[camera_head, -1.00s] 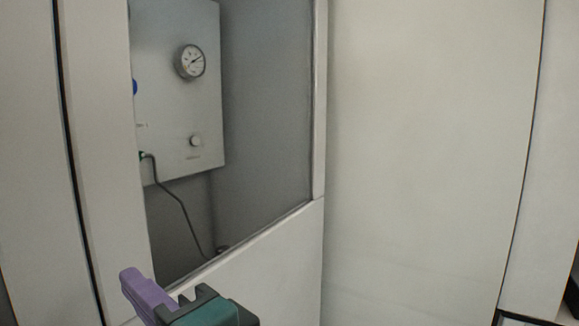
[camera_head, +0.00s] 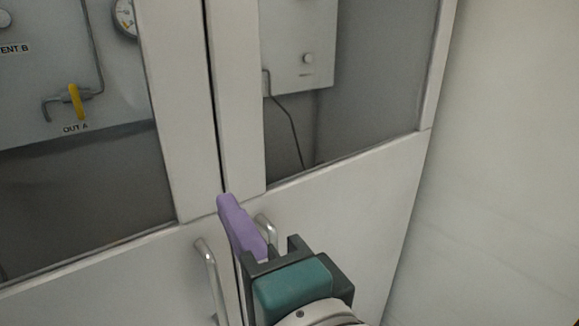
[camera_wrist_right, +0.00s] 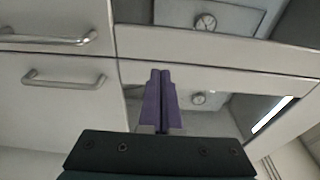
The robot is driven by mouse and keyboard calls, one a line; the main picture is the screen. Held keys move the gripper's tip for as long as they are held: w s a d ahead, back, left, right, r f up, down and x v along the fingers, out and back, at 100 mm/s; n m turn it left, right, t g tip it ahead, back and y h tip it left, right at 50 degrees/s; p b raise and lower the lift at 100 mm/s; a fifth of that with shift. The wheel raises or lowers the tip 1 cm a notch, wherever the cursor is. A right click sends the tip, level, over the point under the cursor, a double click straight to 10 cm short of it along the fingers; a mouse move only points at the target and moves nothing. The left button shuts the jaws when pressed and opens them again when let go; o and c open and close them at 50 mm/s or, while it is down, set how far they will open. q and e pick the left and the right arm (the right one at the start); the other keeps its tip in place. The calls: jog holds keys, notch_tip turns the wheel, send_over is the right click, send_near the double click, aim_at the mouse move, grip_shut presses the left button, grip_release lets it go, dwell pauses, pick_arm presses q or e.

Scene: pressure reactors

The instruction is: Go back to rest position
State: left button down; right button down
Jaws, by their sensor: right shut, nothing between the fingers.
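My right gripper (camera_head: 229,205) shows at the bottom middle of the head view, with purple fingers and a dark green and teal body. Its fingers are closed together and hold nothing. It is in front of the cabinet, near the seam between two glazed doors. In the right wrist view the purple fingertips (camera_wrist_right: 160,73) are pressed together and point at the cabinet front, beside the door handles. I cannot tell whether they touch the door. My left gripper is in neither view.
Two metal door handles, the left one (camera_head: 209,278) and the right one (camera_head: 267,232), flank the seam. Behind the glass are a panel with a yellow valve handle (camera_head: 76,101) and a panel with a knob (camera_head: 308,59). A plain pale wall (camera_head: 500,170) is at the right.

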jog(key=s+d+f+n+g, duration=0.2)
jog(key=s+f+n+g, duration=0.3)
jog(key=s+n, duration=0.2)
jog(key=s+d+f+n+g+h, duration=0.35)
jog(key=s+d, duration=0.25)
jog(key=d, duration=0.5)
jog(key=s+d+f+n+g+h, duration=0.2)
jog(key=s+d+n+g+h, duration=0.3)
jog(key=d, duration=0.5)
notch_tip(320, 180, up, 24)
jog(key=s+m+t+p, duration=0.1)
jog(key=p, duration=2.3)
jog(key=shift+d+f, duration=0.2)
jog(key=shift+d, duration=0.15)
jog(key=shift+s, duration=0.1)
